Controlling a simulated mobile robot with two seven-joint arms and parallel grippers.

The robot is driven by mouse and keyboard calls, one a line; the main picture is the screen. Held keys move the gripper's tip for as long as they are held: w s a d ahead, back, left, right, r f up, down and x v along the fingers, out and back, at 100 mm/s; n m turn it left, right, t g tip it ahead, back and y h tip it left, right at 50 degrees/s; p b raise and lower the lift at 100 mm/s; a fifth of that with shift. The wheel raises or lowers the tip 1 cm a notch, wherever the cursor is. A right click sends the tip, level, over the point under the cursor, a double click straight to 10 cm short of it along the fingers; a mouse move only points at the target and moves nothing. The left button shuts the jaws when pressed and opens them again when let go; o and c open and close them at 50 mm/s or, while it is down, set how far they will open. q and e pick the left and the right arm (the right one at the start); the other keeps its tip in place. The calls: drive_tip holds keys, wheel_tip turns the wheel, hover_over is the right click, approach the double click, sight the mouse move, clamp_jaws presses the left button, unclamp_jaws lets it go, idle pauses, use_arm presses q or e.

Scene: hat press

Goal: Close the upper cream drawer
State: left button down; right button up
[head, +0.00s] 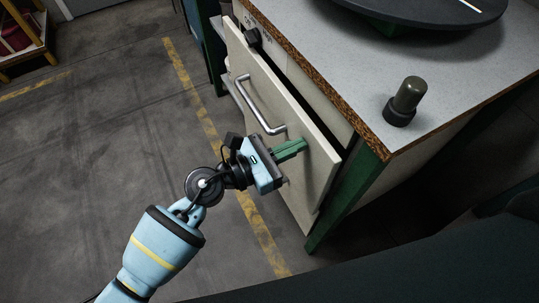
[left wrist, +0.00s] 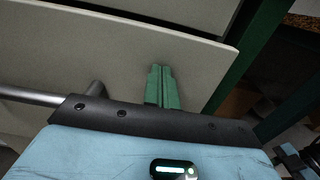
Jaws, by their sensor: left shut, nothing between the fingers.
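The upper cream drawer (head: 310,160) has a flat cream front with a silver bar handle (head: 257,107). It stands partly open, with a dark gap between its front and the cabinet. My left gripper (head: 304,146) is shut and empty. Its green fingertips are at the drawer front, to the right of the handle's lower end. In the left wrist view the fingertips (left wrist: 161,70) point at the cream drawer front (left wrist: 190,55), and the handle (left wrist: 40,97) shows at the left. I cannot tell whether the tips touch the front. My right gripper is not in view.
The grey worktop (head: 340,60) has a chipboard edge and green legs (head: 340,195). A dark round plate (head: 420,8) and a dark cylindrical knob (head: 407,98) are on top. The floor (head: 90,150) at the left is clear, with yellow lines. A yellow shelf (head: 35,45) stands far left.

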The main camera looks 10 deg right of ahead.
use_arm(q)
drive_tip(key=x, duration=0.3)
drive_tip(key=shift+d, duration=0.1)
drive_tip(key=shift+d+r, duration=0.1)
drive_tip(key=shift+r, duration=0.1)
idle(0.3)
